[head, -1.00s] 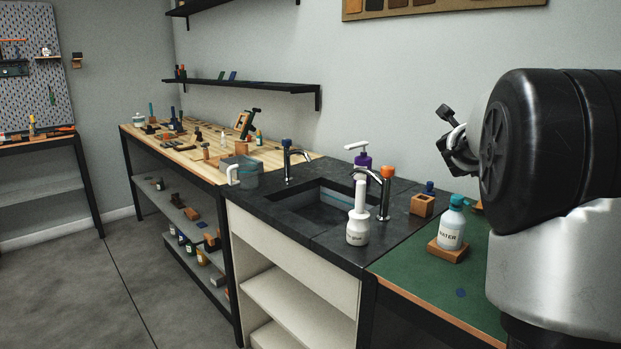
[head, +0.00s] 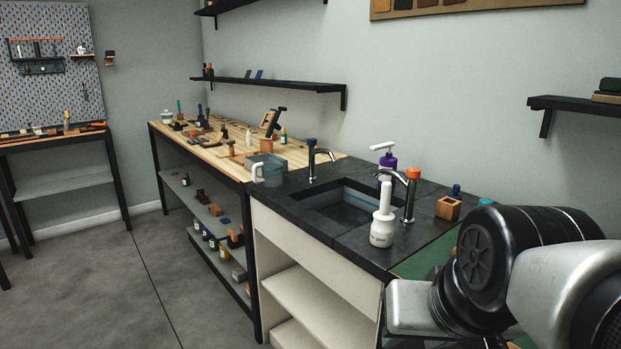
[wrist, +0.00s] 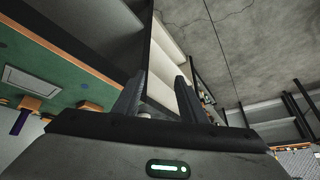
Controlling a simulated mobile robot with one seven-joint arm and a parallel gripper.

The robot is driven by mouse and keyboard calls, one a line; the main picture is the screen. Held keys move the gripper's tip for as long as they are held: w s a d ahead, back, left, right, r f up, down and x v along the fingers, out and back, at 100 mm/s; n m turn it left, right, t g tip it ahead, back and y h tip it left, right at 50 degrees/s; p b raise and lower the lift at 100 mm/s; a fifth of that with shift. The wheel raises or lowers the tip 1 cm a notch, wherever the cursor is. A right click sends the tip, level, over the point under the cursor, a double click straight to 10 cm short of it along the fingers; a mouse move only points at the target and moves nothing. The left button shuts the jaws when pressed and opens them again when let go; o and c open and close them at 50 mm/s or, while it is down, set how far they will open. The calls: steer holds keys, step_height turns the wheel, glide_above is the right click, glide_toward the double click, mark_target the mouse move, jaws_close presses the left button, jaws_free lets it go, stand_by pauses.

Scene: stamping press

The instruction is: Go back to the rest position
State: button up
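My gripper (wrist: 160,95) shows in the wrist view with its two dark fingers spread apart and nothing between them. Behind the fingers are the white shelf unit and the grey floor. In the head view my arm fills the lower right, and the gripper itself cannot be made out there.
A black counter with a sink (head: 345,205) stands in the middle, with a white pump bottle (head: 382,228) at its front edge. A wooden workbench (head: 300,152) with small items is behind it. A green-topped table (wrist: 60,75) is beside my gripper. The floor (head: 110,285) at left is clear.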

step_height(320, 180, up, 24)
steer(key=s+n+p, duration=0.1)
steer(key=s+p, duration=0.1)
steer(key=p, duration=2.3)
steer(key=shift+d+r+g, duration=0.2)
steer(key=shift+g, duration=0.1)
steer(key=shift+c, duration=0.9)
